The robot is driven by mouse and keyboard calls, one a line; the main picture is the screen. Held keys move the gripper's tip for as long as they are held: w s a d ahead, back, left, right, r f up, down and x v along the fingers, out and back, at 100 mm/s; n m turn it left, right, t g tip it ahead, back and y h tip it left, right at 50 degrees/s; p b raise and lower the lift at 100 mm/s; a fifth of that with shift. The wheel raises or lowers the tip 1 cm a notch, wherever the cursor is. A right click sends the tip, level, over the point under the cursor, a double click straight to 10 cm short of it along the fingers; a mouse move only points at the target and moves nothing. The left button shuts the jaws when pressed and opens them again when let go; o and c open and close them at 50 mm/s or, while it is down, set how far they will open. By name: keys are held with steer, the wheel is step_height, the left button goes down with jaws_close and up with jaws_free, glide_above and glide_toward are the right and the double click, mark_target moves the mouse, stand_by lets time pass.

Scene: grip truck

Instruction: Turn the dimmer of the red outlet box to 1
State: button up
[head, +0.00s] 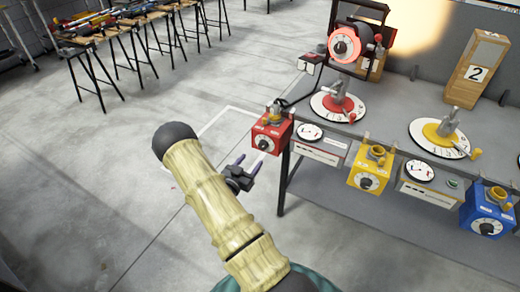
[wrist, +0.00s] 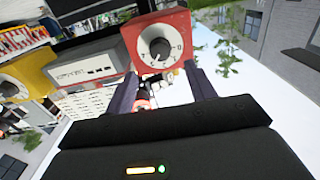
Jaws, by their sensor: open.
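The red outlet box (head: 272,134) is fixed at the left front corner of the grey table in the head view. Its front has a white dial plate with a dark round dimmer knob (wrist: 159,49), seen face-on in the wrist view. I cannot read the setting for sure. My gripper (head: 241,170) is open and empty, below and left of the red box. In the wrist view its two fingers (wrist: 163,88) point up toward the red box, one on each side below the knob, apart from it.
The grey table (head: 345,195) also bears a yellow outlet box (head: 369,170), a blue outlet box (head: 487,212), white meter boxes, two round dials with clamps, a lamp (head: 345,45) and a wooden block marked 2 (head: 477,72).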

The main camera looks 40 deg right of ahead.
mark_target(262, 148)
steer(key=x, duration=0.8)
steer(key=shift+d, duration=0.15)
steer(key=c, duration=1)
